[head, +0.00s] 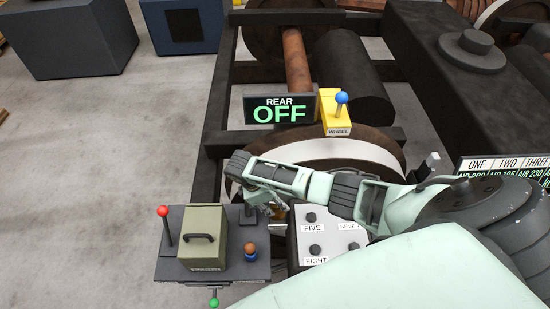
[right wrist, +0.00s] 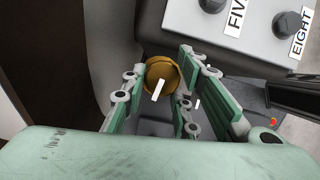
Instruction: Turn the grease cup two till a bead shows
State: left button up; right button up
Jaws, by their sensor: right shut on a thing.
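A brass-coloured round grease cup (right wrist: 158,82) with a white mark on its face shows in the right wrist view. My right gripper (right wrist: 163,70) is shut on it, with one finger on each side. The white mark leans to the right at its top. I see no number on this cup and cannot make out a bead. In the head view my right gripper (head: 268,205) reaches down in front of the wheel, beside the knob panel, and the cup is mostly hidden there. My left gripper is not in view.
A stand (head: 170,270) with a red lever and an olive box (head: 204,236) is to the left. A REAR OFF sign (head: 279,109) and a yellow lever box (head: 331,112) stand behind.

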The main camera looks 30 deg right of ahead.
jog(key=m, duration=0.2)
jog(key=m+g, duration=0.1)
jog(key=shift+w+d+r+m+y, duration=0.2)
jog(key=shift+w+m+y, duration=0.2)
jog(key=shift+d+m, duration=0.1)
jog(key=shift+m, duration=0.5)
jog(key=shift+d+m+g, duration=0.1)
jog(key=shift+m+g, duration=0.2)
jog(key=o, duration=0.9)
jog(key=shift+o, duration=0.8)
jog(key=shift+s+f, duration=0.1)
notch_tip(320, 180, up, 10)
